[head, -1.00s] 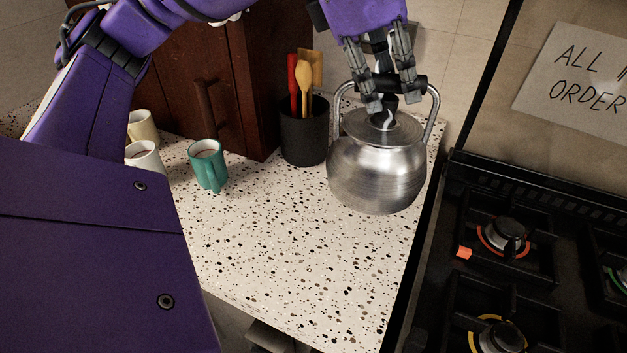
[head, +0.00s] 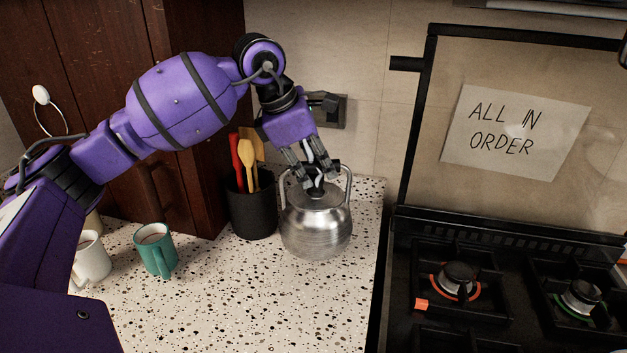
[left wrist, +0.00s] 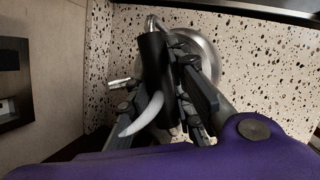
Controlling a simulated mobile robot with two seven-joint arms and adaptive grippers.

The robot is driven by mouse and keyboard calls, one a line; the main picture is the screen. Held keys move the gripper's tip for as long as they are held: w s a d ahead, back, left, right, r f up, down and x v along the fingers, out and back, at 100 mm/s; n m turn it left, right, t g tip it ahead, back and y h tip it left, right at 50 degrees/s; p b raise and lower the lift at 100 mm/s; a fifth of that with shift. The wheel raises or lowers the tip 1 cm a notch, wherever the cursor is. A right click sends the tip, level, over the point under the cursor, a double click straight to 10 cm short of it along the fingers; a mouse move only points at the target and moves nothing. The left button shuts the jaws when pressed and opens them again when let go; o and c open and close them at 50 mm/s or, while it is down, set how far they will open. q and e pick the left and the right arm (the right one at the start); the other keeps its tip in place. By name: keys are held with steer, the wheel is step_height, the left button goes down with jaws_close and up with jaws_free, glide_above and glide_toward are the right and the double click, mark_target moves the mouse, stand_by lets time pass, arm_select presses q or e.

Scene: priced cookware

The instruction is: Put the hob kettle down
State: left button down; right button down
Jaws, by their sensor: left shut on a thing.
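The hob kettle (head: 316,222) is a round, brushed-metal kettle with a black-gripped handle. In the head view it is upright at the back right of the speckled counter, beside the black utensil pot; whether its base touches the counter is hard to tell. My left gripper (head: 314,180) points down from above and is shut on the kettle's handle. The left wrist view shows the black handle grip (left wrist: 152,62) at the fingers, with part of the kettle's metal body (left wrist: 207,52) behind them. My right gripper is not in view.
The utensil pot (head: 252,212) stands just left of the kettle. A teal mug (head: 155,252) and a white mug (head: 92,258) are further left. The black hob (head: 500,290) is to the right, below a paper sign (head: 512,135). The front of the counter (head: 240,305) is clear.

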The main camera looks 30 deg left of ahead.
mark_target(313, 175)
arm_select(q)
steer(key=shift+w, duration=0.2)
steer(key=shift+w+a+f, duration=0.1)
steer(key=shift+f, duration=0.8)
steer(key=shift+w+a+f, duration=0.1)
steer(key=shift+f, duration=0.8)
steer(key=shift+f, duration=0.15)
steer(key=c, duration=1.6)
jaws_free()
steer(key=shift+s+f, duration=0.15)
steer(key=shift+o, duration=0.2)
steer(key=shift+r, duration=0.35)
steer(key=v, duration=1.1)
steer(key=shift+s+r, duration=0.2)
steer(key=shift+r, duration=0.05)
